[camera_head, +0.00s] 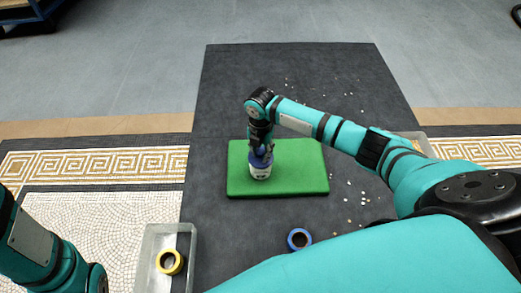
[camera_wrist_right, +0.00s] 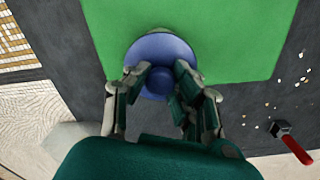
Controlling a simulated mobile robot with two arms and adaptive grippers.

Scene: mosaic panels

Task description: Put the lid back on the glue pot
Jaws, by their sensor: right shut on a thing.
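The white glue pot (camera_head: 261,172) stands upright on the green mat (camera_head: 301,181). The blue lid (camera_head: 262,160) is at the top of the pot, level as far as I can see; I cannot tell whether any gap remains between them. My right gripper (camera_head: 261,150) points down from above and is shut on the lid. In the right wrist view the fingers (camera_wrist_right: 162,84) close around the knob of the blue lid (camera_wrist_right: 160,47), and the lid hides the pot below. My left gripper is out of view; only part of my left arm shows.
A grey tray (camera_head: 150,237) holds a yellow tape roll (camera_head: 169,262). A blue tape roll (camera_head: 299,239) lies on the dark floor strip (camera_head: 225,100). Small chips are scattered right of the mat. A red-handled tool (camera_wrist_right: 296,148) shows in the right wrist view.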

